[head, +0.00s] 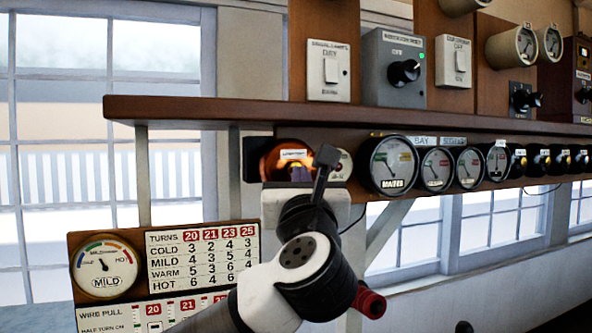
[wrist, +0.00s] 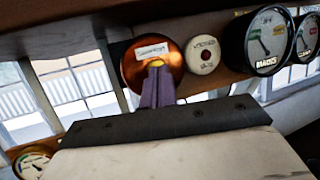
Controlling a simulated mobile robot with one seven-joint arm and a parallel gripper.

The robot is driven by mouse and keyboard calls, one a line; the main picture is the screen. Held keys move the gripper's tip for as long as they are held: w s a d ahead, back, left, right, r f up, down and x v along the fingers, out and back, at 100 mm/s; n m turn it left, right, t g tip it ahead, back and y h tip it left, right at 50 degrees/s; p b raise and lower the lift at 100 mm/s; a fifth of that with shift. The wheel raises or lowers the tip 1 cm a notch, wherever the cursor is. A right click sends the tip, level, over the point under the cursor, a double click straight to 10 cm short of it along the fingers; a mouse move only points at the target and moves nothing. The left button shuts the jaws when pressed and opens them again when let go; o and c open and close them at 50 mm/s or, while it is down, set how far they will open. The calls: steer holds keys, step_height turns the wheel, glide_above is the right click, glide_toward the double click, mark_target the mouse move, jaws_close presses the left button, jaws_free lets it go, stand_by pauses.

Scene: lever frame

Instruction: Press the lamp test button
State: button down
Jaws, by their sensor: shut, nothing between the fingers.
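A round copper-orange fitting (head: 270,160) with a small white label hangs under the wooden shelf; it also shows in the wrist view (wrist: 130,69). The label's print is too blurred to read surely. A yellow button-like piece (wrist: 157,62) sits below the label, partly hidden by my fingers. My gripper (wrist: 155,70) is shut and empty, its purple fingertips overlapping the lower edge of the yellow piece in that view. I cannot tell whether they touch it. In the head view my gripper (head: 300,174) is in front of the fitting, partly hidden by my wrist.
Several gauges, starting with a large dial (head: 390,164), continue rightward. The shelf (head: 230,110) overhangs closely above. A chart board (head: 125,262) stands lower left.

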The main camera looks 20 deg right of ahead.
steer(key=shift+w, duration=0.1)
steer(key=shift+s, duration=0.2)
stand_by(0.8)
steer(key=shift+s, duration=0.1)
steer(key=s, duration=0.4)
steer(key=shift+s+d, duration=0.1)
steer(key=shift+s, duration=0.3)
steer(key=b+v, duration=0.5)
steer(key=v, duration=0.9)
